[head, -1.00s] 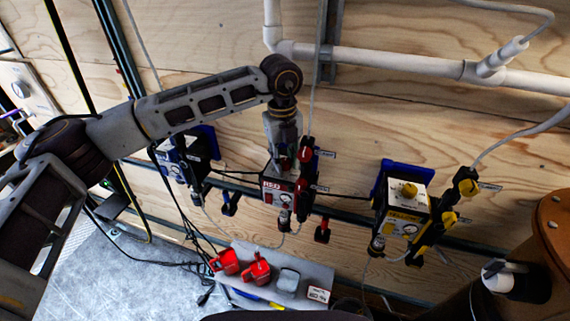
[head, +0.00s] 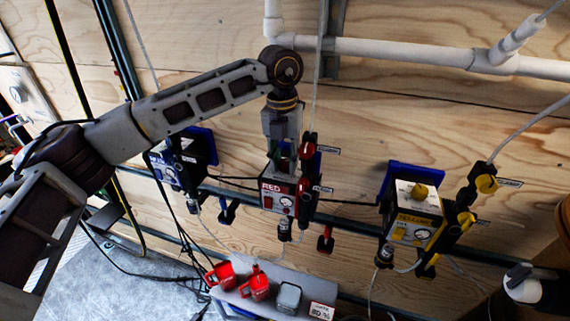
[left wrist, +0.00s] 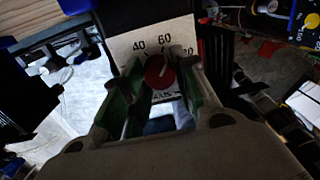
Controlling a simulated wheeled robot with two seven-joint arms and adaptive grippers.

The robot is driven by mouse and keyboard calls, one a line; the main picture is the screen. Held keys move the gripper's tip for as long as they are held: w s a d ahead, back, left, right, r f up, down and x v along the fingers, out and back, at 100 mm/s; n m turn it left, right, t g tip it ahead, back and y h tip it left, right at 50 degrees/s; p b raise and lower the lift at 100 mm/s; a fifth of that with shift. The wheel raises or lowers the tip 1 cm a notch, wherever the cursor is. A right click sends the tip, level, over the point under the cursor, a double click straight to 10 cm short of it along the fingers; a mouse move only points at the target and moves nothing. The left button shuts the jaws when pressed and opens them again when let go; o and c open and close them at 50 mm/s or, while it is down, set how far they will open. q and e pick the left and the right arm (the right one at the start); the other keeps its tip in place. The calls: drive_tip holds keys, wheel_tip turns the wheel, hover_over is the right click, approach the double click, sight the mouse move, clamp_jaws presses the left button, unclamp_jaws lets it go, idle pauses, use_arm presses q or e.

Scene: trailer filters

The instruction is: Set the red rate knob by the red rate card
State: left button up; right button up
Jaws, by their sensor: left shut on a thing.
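The red pump unit (head: 277,195), labelled RED, is on the wooden wall in the middle of the head view. My left gripper (head: 281,152) reaches down onto its top. In the left wrist view, the red rate knob (left wrist: 158,72) sits between the fingers of my left gripper (left wrist: 160,85), which is shut on it. A white dial plate (left wrist: 150,45) shows 40 and 60 behind the knob; a number at right is partly hidden. A white card (head: 321,311) at the tray's right end appears to read 80 %.
A blue-backed unit (head: 183,160) stands left of the red one, and a yellow unit (head: 415,215) stands right. Red cups (head: 254,287) and a grey cup (head: 289,296) are on the grey tray below. Hoses and cables hang around the units. A white pipe runs above.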

use_arm(q)
drive_tip(key=shift+m+b, duration=0.3)
drive_tip(key=shift+m, duration=0.5)
drive_tip(key=m+b, duration=0.1)
drive_tip(key=m, duration=0.1)
drive_tip(key=shift+m, duration=1)
drive_tip(key=shift+w+m, duration=0.1)
drive_tip(key=shift+m, duration=0.9)
use_arm(e)
drive_tip(key=shift+w+d+f, duration=0.2)
drive_tip(key=shift+d+f, duration=0.35)
drive_tip(key=shift+d, duration=0.1)
drive_tip(key=shift+w+d+f, duration=0.15)
drive_tip(key=shift+d+f, duration=0.4)
drive_tip(key=shift+d, duration=0.1)
drive_tip(key=shift+a, duration=0.1)
